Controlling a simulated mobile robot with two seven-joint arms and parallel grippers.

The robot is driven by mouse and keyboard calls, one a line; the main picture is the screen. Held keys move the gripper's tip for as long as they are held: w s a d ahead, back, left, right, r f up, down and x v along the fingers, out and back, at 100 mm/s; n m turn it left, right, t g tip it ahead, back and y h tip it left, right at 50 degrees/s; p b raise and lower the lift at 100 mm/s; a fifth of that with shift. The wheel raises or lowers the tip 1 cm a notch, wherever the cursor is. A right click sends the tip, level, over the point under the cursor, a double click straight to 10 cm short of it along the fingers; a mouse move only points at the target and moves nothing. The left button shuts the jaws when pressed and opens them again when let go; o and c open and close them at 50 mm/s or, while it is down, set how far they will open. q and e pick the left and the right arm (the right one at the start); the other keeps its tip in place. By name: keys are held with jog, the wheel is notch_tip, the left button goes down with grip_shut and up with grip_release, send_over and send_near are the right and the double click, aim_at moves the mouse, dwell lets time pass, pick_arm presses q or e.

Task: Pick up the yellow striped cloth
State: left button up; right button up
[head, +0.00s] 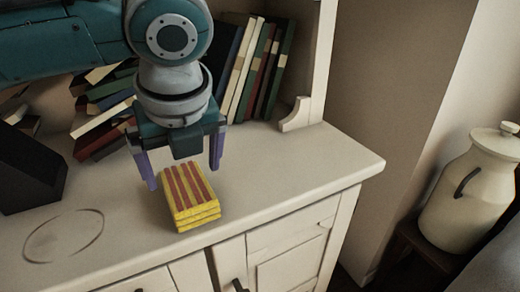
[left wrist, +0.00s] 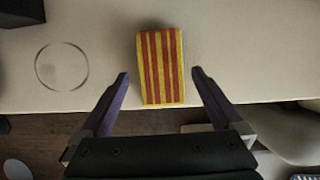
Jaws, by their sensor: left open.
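The yellow striped cloth (head: 190,196) is a folded stack with red stripes. It lies on the white cabinet top near the front edge. It also shows in the left wrist view (left wrist: 161,66), between and beyond the fingertips. My left gripper (head: 184,177) is open and points down over the cloth, its purple fingers spread wider than the cloth. In the left wrist view my left gripper (left wrist: 160,76) has nothing between its fingers that they touch. My right gripper is not in view.
Several books (head: 262,68) lean at the back of the white cabinet top (head: 290,160). A dark block (head: 28,170) stands at the left. A faint ring mark (head: 64,236) is at the front left. A cream jar (head: 470,190) stands at the far right, off the cabinet.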

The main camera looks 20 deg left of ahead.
aim_at(186, 184)
pick_arm(q)
jog(key=b+x, duration=0.1)
jog(key=x, duration=0.4)
jog(key=shift+s+d+b, duration=0.15)
jog(key=shift+b, duration=0.25)
jog(key=shift+f, duration=0.25)
jog(key=shift+f, duration=0.15)
jog(key=c, duration=1.1)
notch_tip(186, 184, up, 20)
jog(key=p, duration=0.5)
jog(key=shift+r, duration=0.2)
